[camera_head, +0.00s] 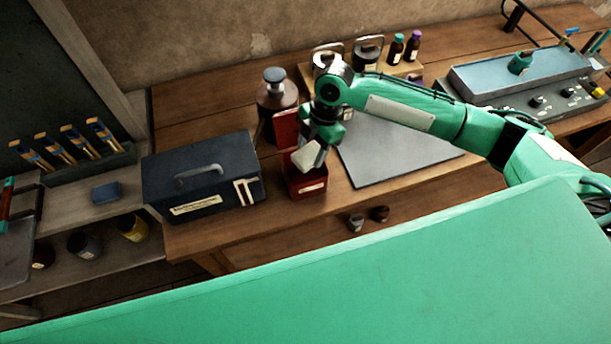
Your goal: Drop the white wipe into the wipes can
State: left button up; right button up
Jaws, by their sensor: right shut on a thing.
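The white wipe (306,156) is a pale folded piece hanging from my right gripper (318,146), which is shut on it. The wipes can (308,188) is a red box with a pale label on its front, standing near the front edge of the wooden table. Its red lid (285,127) stands up at the back. The wipe is over the can's opening and hides much of it; I cannot tell whether it touches the rim. My left gripper is not in view.
A dark box with a handle (202,172) stands left of the can. A brown bottle (277,95) is behind it. A grey mat (395,152) lies to the right, under my arm. Several bottles and a control panel (535,100) are farther back.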

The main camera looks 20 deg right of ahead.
jog(key=o, duration=0.9)
jog(key=shift+o, duration=0.2)
jog(key=shift+d+r+b, duration=0.15)
jog(key=shift+r+b, duration=0.15)
jog(key=shift+r, duration=0.25)
jog(key=b+v, duration=0.3)
jog(key=v, duration=0.9)
jog(key=shift+r, duration=0.35)
jog(key=shift+w+d, duration=0.1)
